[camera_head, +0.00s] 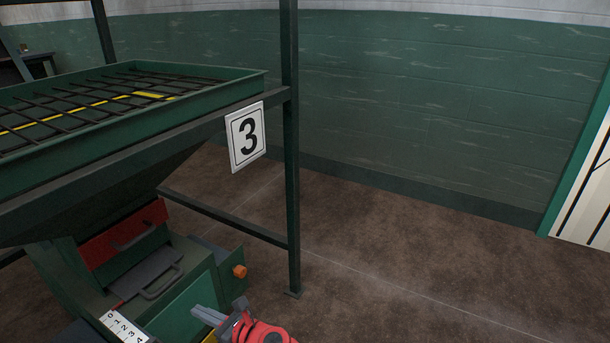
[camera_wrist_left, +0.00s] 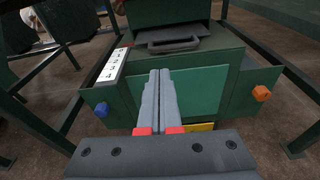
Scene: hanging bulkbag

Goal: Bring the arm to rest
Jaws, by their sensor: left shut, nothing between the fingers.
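My left gripper (camera_head: 208,316) shows at the bottom of the head view, with grey fingers and a red body. In the left wrist view its two fingers (camera_wrist_left: 160,92) lie together, shut and empty. They point at the green box-shaped machine (camera_wrist_left: 200,95) under the hopper. A grey plate with a dark handle (camera_wrist_left: 173,43) sits on top of that machine, beyond the fingertips. I cannot tell whether the fingers touch the machine. My right gripper is not in view.
The green hopper (camera_head: 215,82) with a dark grid stands at left on a post frame (camera_head: 291,180). An orange knob (camera_head: 240,271) juts from the machine. The brown floor (camera_head: 400,260) at right is clear.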

